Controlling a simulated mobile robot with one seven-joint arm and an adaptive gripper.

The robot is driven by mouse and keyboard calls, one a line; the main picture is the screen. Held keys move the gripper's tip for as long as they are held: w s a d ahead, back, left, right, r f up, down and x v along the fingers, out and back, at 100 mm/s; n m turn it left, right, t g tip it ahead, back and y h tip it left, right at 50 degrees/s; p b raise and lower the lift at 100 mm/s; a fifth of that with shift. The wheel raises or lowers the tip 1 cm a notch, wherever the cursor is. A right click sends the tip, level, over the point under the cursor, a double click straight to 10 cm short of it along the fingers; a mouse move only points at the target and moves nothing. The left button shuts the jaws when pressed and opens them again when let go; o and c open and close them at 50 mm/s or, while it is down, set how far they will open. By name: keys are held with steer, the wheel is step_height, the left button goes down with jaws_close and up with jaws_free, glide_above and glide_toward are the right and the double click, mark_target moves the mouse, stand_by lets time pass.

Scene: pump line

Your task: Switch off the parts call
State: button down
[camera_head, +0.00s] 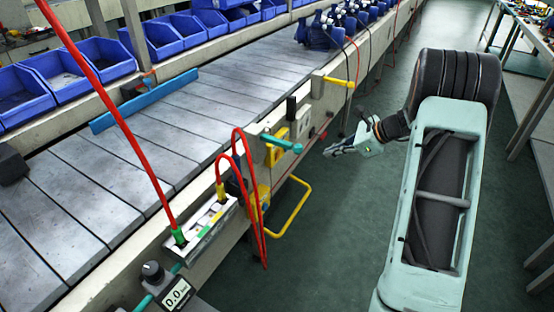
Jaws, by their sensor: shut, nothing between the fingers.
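My gripper (333,151) is to the right of the conveyor's side rail, over the green floor. It is shut and empty, and its fingers point left toward the rail. Several controls sit along the rail: a teal-handled lever (282,143), a small black upright part (291,108), a yellow-handled lever (340,82) and a black knob (152,272) near the bottom. The gripper is apart from all of them, a little right of the teal lever. I cannot tell which of them is the parts call, and no label is readable.
Red hoses (241,180) loop beside the rail above a yellow bar (292,208). A small display (176,294) sits at the bottom. Blue bins (100,57) line the far side of the conveyor (130,135). Blue pumps (318,33) stand at its far end. The floor (330,235) near my arm is clear.

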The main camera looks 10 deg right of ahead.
steer(key=a+m, duration=0.1)
steer(key=a+m+y, duration=0.1)
steer(key=a+f+y, duration=0.1)
steer(key=shift+w+a+f+m+t, duration=0.1)
steer(key=shift+w+m+t, duration=0.2)
steer(key=shift+m, duration=0.1)
steer(key=shift+f, duration=0.1)
steer(key=b, duration=0.4)
glide_toward(278, 155)
steer(key=x, duration=0.6)
steer(key=shift+w+f, duration=0.2)
steer(key=shift+f, duration=0.05)
steer(key=shift+p, duration=0.3)
